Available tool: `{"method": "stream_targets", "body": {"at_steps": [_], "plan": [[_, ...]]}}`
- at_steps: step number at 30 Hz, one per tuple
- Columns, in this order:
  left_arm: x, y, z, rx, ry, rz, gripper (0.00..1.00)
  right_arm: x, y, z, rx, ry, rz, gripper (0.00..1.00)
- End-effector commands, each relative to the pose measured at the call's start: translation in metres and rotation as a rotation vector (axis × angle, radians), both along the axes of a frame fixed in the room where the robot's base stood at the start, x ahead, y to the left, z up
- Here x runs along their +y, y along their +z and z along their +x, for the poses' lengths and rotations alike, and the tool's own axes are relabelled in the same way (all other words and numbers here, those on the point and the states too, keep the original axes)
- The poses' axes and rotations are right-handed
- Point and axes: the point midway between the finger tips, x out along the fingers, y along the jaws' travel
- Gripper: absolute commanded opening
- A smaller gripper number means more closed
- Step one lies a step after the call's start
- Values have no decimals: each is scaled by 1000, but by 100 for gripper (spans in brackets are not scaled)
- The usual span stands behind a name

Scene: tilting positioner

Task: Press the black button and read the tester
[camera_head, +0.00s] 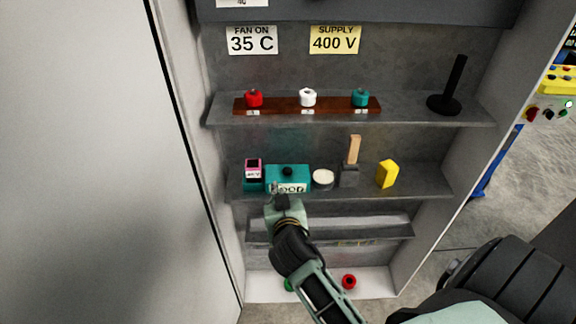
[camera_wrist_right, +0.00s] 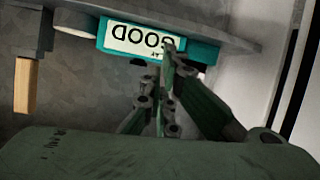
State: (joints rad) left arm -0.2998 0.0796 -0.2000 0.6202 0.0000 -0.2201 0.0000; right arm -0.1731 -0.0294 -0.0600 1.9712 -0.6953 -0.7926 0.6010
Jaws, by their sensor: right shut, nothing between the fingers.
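The tester is a teal box (camera_head: 301,174) on the middle shelf of the cabinet. A black button (camera_head: 288,171) sits on its top. Its pale front display (camera_head: 291,188) is partly covered by my gripper in the head view. In the right wrist view the tester (camera_wrist_right: 203,52) appears upside down, and its display (camera_wrist_right: 130,38) reads "GOOD", with smaller text I cannot fully read. My right gripper (camera_head: 276,188) is shut and empty in front of the tester. Its fingertips (camera_wrist_right: 170,48) overlap the display's edge; I cannot tell whether they touch. My left gripper is out of view.
Close beside the tester are a pink device (camera_head: 253,168) and a white round item (camera_head: 323,178). A wooden-handled tool (camera_head: 354,150) and a yellow block (camera_head: 387,173) stand further right. The upper shelf (camera_head: 425,122) overhangs, holding red, white and teal knobs on a brown strip.

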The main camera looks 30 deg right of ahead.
Motion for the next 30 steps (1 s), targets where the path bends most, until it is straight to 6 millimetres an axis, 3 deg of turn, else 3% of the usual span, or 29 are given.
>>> {"method": "stream_targets", "body": {"at_steps": [1,3,6,9,22,30], "plan": [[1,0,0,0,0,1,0,-8,27,-1,-51,-34,3,0],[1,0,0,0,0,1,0,-17,55,-4,-104,-74,7,0],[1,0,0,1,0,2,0,-26,81,-8,-155,-113,12,0],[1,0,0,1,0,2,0,-31,94,-11,-180,-134,14,0],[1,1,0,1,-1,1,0,-33,97,-9,-186,-136,13,0],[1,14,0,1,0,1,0,-53,90,23,-184,-134,10,0]]}}
